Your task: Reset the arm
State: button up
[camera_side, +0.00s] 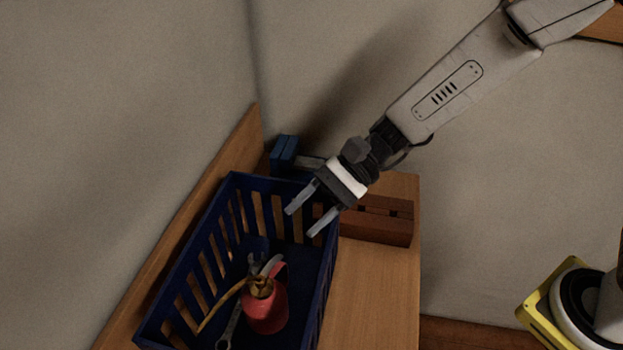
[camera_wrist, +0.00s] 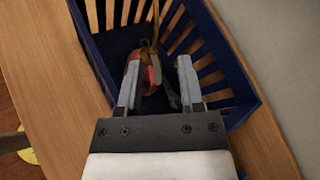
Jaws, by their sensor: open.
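My gripper (camera_side: 300,222) is open and empty above the far end of a blue slatted basket (camera_side: 328,262). In the wrist view my gripper (camera_wrist: 156,78) has its two fingers spread, with the basket (camera_wrist: 235,72) below them. A red oil can (camera_side: 265,308) with a brass-coloured top and long spout lies in the basket, below and apart from the fingers. The red can also shows between the fingers in the wrist view (camera_wrist: 152,75), partly hidden by the left one. A grey wrench (camera_side: 230,325) lies beside the can, partly covered by it.
The basket stands on a wooden bench (camera_side: 372,300) with a raised wooden edge (camera_side: 246,138) at its left. Bare bench top lies right of the basket.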

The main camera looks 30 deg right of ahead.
jog(key=s+d+f+n+t+h, duration=0.2)
jog(key=d+n+h, duration=0.3)
jog(key=d, duration=0.9)
jog(key=s+d+f+n+t+h, duration=0.2)
jog(key=d+h, duration=0.6)
jog(key=d, duration=0.5)
jog(key=shift+s+d+f+n, duration=0.45)
jog(key=shift+f+n, duration=0.55)
jog(key=shift+n, duration=0.9)
jog(key=shift+s+a, duration=0.1)
